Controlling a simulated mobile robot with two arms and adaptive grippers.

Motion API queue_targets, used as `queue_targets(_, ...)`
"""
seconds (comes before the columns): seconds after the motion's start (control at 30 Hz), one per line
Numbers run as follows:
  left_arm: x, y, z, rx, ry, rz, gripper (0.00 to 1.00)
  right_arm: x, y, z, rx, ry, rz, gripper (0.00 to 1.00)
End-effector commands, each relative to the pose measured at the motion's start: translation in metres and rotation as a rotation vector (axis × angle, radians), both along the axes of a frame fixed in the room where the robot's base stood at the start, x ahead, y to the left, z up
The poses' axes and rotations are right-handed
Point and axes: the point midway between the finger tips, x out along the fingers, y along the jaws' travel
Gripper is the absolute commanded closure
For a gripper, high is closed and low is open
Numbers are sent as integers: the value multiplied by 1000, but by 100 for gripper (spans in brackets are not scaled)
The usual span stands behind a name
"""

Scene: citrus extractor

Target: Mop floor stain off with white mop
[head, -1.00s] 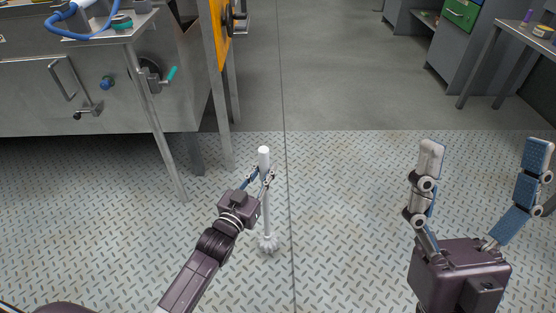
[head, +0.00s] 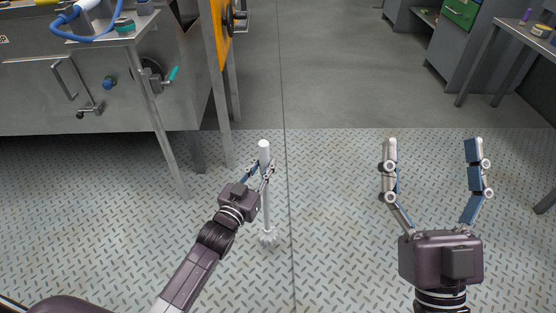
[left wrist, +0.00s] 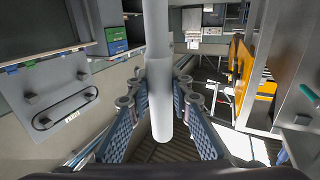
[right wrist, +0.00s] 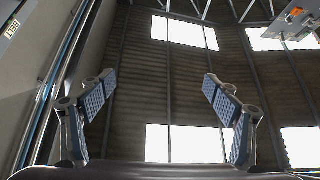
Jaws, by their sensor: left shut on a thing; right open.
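A white mop (head: 266,210) stands nearly upright in the head view, its frayed head (head: 268,237) low at the diamond-plate floor. I cannot tell whether the head touches the floor. My left gripper (head: 262,172) is shut on the mop's handle near its top. In the left wrist view the handle (left wrist: 158,60) runs between the fingers (left wrist: 160,105). My right gripper (head: 432,155) is open and empty, fingers pointing away from me, at the right of the head view; its wrist view shows nothing between the fingers (right wrist: 155,95). No stain is visible on the floor.
A steel machine (head: 110,100) with legs stands at the left, beside an orange panel (head: 218,40). A metal table (head: 500,50) and a grey cabinet (head: 465,50) are at the upper right. Diamond-plate floor (head: 335,210) and grey floor beyond are clear between them.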

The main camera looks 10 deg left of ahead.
Motion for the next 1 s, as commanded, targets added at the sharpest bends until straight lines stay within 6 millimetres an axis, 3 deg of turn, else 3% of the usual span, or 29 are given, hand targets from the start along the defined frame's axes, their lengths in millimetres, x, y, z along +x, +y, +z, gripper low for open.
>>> queue_targets(0.53,3,1,13,-1,-5,0,100,25,2,-39,-60,211,-12,18)
queue_targets(1.0,3,1,13,-1,-6,0,100,27,2,-44,-65,230,-13,18)
